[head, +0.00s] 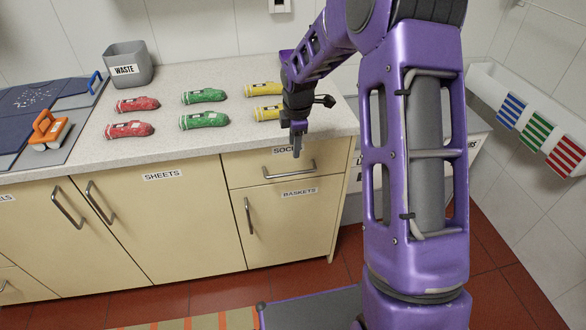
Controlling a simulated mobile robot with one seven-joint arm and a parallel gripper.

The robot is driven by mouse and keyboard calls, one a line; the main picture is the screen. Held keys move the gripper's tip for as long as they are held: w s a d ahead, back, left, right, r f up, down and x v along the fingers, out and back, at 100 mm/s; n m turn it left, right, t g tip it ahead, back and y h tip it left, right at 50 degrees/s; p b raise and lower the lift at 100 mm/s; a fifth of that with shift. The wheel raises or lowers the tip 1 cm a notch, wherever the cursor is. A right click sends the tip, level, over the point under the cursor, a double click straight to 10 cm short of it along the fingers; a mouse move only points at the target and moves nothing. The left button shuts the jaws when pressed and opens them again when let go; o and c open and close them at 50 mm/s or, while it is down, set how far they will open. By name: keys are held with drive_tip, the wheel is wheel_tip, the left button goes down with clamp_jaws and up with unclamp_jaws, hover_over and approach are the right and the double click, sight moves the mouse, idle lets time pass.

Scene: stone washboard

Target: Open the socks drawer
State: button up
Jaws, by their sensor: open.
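The socks drawer (245,170) is a cream front at the right end of the cabinet row, just under the countertop. It looks shut. Its label is partly hidden behind my gripper. Its metal bar handle (289,171) runs across the front. The exact gap in depth to the handle cannot be told.
Rolled red, green and yellow socks (204,96) lie on the countertop (230,75). A grey waste bin (128,65) stands at the back left. Below the drawer is the baskets door (290,230) with an upright handle. Striped cloths (537,133) hang at the right.

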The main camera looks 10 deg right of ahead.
sight(293, 174)
drive_tip(key=f, duration=0.4)
drive_tip(key=w+f, duration=0.1)
drive_tip(key=f, duration=0.3)
drive_tip(key=w+f, duration=0.1)
drive_tip(key=f, duration=0.3)
drive_tip(key=shift+w+b, duration=0.2)
drive_tip(key=shift+b, duration=0.2)
clamp_jaws()
idle(0.7)
